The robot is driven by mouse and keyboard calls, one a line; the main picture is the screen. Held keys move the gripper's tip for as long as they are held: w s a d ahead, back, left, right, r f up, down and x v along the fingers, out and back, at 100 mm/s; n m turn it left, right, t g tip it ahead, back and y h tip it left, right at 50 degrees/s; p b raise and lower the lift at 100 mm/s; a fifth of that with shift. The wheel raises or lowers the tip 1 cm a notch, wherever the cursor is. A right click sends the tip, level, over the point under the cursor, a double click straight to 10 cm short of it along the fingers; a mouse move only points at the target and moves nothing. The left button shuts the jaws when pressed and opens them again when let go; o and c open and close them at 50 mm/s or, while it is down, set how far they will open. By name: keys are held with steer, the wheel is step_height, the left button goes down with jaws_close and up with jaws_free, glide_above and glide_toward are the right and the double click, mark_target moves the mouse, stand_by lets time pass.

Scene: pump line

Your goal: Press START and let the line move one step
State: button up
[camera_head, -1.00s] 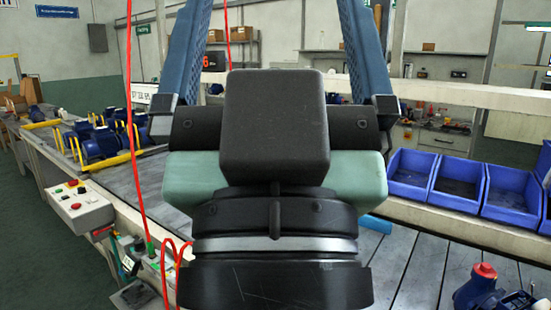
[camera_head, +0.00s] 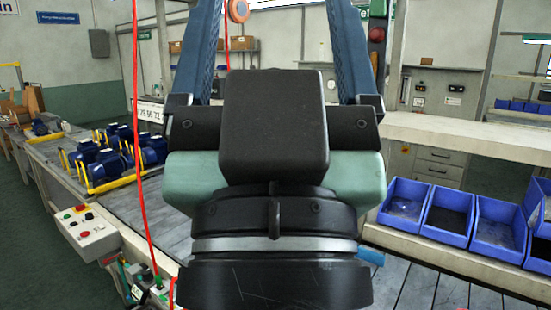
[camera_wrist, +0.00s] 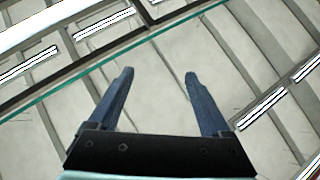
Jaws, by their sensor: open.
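A pale control box (camera_head: 88,232) with several buttons stands at the left, beside the conveyor. A red button (camera_head: 81,207) is on its top; smaller buttons sit near it, and I cannot read their labels. The conveyor line (camera_head: 120,203) runs along the left and carries blue pumps (camera_head: 115,135) by yellow frames. My gripper shows in the wrist view (camera_wrist: 159,73) with its two blue fingers wide apart and nothing between them. It points up toward the ceiling. In the head view its fingers rise past the top edge, well right of the control box.
A red hanging cable (camera_head: 137,120) runs down between my arm and the control box. Blue bins (camera_head: 447,214) stand in a row on the right, with a pale bench (camera_head: 440,130) behind. My arm hides the middle of the scene.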

jaws_close()
stand_by(1.4)
